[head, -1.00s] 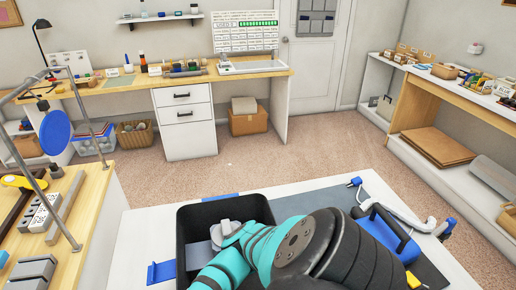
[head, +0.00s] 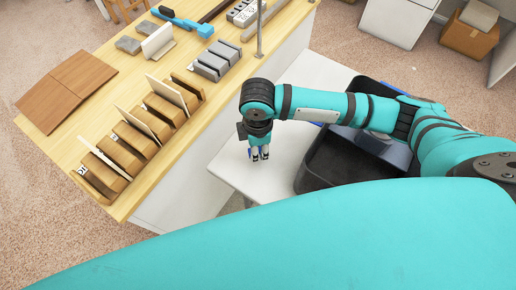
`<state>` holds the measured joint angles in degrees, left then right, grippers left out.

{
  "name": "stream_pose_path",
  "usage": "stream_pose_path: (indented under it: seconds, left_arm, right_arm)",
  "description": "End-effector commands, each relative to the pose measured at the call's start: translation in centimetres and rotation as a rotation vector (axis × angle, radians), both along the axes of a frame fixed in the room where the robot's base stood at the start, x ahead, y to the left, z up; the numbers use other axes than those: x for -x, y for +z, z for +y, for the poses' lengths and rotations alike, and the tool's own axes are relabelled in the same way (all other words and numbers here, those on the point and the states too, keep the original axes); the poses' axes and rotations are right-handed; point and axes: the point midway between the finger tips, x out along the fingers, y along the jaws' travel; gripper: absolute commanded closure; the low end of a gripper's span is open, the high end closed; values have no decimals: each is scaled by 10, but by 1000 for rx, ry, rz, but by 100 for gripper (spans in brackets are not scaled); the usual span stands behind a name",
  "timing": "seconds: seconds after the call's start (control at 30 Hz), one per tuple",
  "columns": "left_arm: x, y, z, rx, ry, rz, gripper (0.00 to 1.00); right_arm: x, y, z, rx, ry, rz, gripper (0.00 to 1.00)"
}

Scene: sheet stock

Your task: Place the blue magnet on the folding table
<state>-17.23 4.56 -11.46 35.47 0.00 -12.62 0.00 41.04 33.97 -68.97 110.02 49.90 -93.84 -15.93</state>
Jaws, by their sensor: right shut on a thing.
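My right gripper (head: 260,155) points down over the left part of the white folding table (head: 237,174). It is shut on the blue magnet (head: 252,154), of which only a small bit of blue shows at the fingertips. I cannot tell whether the magnet touches the tabletop. My left gripper is not in view.
A black bin (head: 322,172) stands on the table just right of my right gripper, partly under my arm. A wooden workbench (head: 140,198) with a slotted wooden rack (head: 150,132) and grey blocks (head: 215,62) is close on the left. Bare tabletop surrounds the gripper.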

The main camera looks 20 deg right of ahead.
Motion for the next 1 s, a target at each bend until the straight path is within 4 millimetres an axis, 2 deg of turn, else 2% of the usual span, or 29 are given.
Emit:
stream_pose_path:
  seconds: [0.13,0.4,0.73,0.77,0.93,1.0]
  left_arm:
    - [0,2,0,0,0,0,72]
    - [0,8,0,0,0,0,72]
    - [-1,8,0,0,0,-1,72]
    - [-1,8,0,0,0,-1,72]
    - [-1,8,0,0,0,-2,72]
    - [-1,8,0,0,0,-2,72]
  right_arm:
    - [-7,-4,-2,-1,0,1,100]
    - [-6,-35,-2,-1,3,0,100]
    - [-6,-38,-2,0,2,-1,100]
    - [-6,-39,-2,0,2,-1,76]
    - [-6,-38,-2,0,2,-1,54]
    - [-6,-38,-2,0,2,-1,54]
